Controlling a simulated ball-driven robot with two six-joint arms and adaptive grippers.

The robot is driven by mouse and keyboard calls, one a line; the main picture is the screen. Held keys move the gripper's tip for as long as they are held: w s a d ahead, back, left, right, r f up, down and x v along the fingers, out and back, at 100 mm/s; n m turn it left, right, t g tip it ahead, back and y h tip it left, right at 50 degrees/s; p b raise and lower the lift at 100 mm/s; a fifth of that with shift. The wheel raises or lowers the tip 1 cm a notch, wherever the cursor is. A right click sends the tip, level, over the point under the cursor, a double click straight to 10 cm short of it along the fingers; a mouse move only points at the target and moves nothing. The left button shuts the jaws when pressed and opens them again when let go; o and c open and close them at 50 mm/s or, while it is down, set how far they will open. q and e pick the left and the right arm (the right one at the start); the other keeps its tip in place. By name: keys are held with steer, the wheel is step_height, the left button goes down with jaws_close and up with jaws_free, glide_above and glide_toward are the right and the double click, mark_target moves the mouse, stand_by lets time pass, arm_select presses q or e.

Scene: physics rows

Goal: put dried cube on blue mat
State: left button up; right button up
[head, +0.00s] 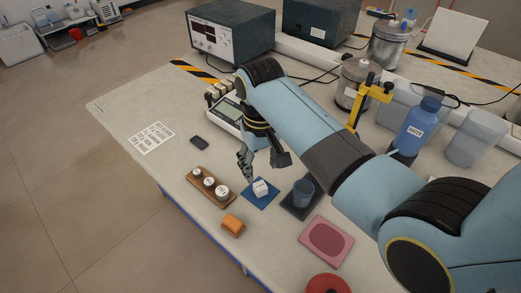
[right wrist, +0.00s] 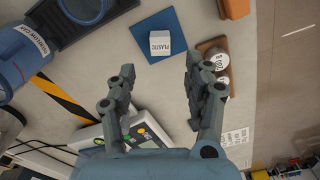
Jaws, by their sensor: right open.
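A small white cube (head: 260,186) sits on the blue mat (head: 263,203) in the head view. In the right wrist view the cube (right wrist: 160,43) carries the word PLASTIC and rests near the middle of the blue mat (right wrist: 183,30). My right gripper (head: 262,165) is open and empty, just above and behind the mat in the head view. In the right wrist view its fingers (right wrist: 160,68) stand apart with the cube beyond the gap, not between them. My left gripper is not in view.
A wooden holder (head: 230,205) with dark, white-topped jars is left of the mat, and an orange block (head: 233,225) in front. A blue cup (head: 302,193) on a dark tray stands right. A pink mat (head: 308,240) lies nearer. A balance (head: 222,122) stands behind.

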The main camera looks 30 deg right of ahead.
step_height(320, 180, up, 4)
steer(key=shift+r, duration=0.2)
stand_by(0.5)
